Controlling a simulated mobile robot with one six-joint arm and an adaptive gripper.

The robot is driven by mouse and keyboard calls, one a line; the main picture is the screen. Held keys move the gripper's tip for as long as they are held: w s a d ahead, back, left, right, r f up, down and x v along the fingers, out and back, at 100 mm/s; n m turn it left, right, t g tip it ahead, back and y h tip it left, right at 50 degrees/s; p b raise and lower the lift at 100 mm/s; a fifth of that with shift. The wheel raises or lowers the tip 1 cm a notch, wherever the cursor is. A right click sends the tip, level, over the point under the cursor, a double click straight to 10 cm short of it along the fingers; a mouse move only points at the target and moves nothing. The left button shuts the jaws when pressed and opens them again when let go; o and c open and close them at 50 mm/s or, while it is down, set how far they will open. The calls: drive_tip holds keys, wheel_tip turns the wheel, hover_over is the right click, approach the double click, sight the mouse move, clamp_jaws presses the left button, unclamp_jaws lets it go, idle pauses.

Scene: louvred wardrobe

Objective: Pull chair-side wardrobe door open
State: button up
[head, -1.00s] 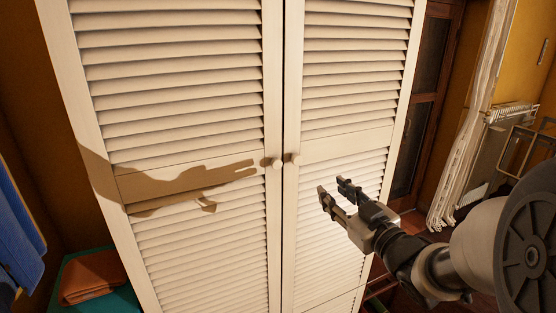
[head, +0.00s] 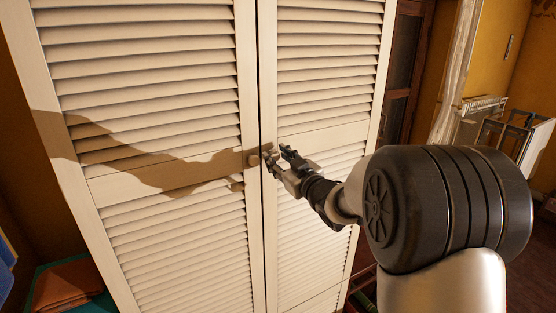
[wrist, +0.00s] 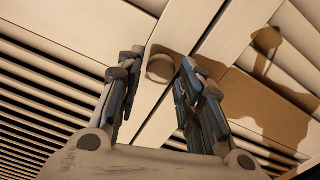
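The white louvred wardrobe has two shut doors, the left door (head: 150,100) and the right door (head: 325,90), meeting at a narrow dark gap. My gripper (head: 277,152) is at the inner edge of the right door, at knob height. In the wrist view my gripper (wrist: 155,72) is open, and the right door's round knob (wrist: 161,68) shows between its fingertips. I cannot tell whether the fingers touch it. In the head view the gripper hides most of that knob.
A metal-framed piece (head: 518,138), possibly a chair, and a white radiator (head: 480,108) stand at the right. A brown folded item (head: 65,285) lies on a teal surface at the lower left. My arm fills the lower right.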

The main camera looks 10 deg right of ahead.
drive_tip(key=shift+w, duration=0.25)
drive_tip(key=shift+c, duration=0.5)
clamp_jaws()
